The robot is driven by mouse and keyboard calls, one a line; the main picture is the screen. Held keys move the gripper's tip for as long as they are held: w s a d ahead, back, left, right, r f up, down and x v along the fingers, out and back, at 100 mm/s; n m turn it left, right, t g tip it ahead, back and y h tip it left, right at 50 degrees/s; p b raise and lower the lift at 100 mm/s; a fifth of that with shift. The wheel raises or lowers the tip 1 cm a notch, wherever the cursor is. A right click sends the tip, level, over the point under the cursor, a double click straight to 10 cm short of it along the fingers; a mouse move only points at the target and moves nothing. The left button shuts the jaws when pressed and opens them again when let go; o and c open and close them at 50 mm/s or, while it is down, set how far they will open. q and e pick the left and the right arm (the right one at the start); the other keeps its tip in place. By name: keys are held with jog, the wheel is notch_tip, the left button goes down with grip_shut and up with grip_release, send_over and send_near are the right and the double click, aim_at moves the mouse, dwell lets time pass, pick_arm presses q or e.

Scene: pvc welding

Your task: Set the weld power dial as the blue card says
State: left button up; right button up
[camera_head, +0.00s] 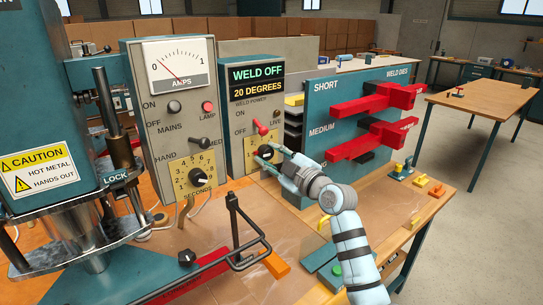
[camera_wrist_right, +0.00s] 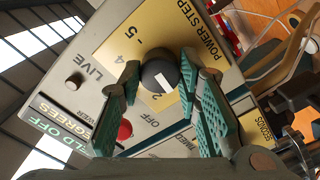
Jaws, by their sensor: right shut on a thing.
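The weld power dial (camera_wrist_right: 158,76) is a round dark knob with a white line, on a yellow numbered plate marked POWER STEP. In the right wrist view the fingers of my right gripper (camera_wrist_right: 160,92) are on both sides of it, shut on it. I cannot tell exactly which number the white line marks. In the head view my right gripper (camera_head: 275,157) reaches the dial from the right. I make out no blue card. My left gripper is not in view.
The display (camera_head: 257,83) reads WELD OFF and 20 DEGREES. A red-tipped switch (camera_head: 260,128) sits just above the dial. The SECONDS dial (camera_head: 197,176) is on the panel to the left. The blue die rack (camera_head: 330,105) with red dies stands close on the right.

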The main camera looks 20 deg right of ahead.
jog(key=m+p, duration=0.2)
jog(key=m, duration=0.4)
jog(key=shift+r+m+p, duration=0.1)
jog(key=shift+m+p, duration=0.2)
jog(key=shift+m, duration=0.1)
jog(key=m+p, duration=0.2)
jog(key=m, duration=0.4)
jog(key=shift+p, duration=0.35)
jog(key=m+p, duration=0.2)
jog(key=m, duration=0.4)
jog(key=shift+m+p, duration=0.3)
jog(key=shift+p, duration=0.05)
jog(key=m+p, duration=0.1)
jog(key=m, duration=0.3)
jog(key=shift+p, duration=0.35)
jog(key=shift+m+p, duration=0.3)
jog(key=shift+m, duration=0.7)
jog(key=o, duration=1.1)
jog(key=shift+o, duration=0.2)
